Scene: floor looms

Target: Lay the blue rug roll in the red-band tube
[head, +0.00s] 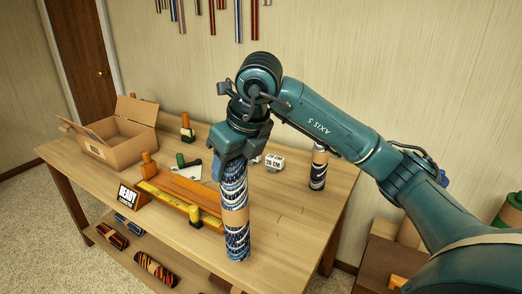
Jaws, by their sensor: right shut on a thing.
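My right gripper (240,146) is shut on the upper end of a blue and white patterned rug roll (236,188). The roll hangs upright with a tan paper band around its middle. Its lower end shows in front of the table's near edge area, and I cannot tell whether it touches the table. No tube with a red band can be made out. My left gripper is not in view.
Several rolls, one orange-striped (155,268), lie on the lower shelf.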

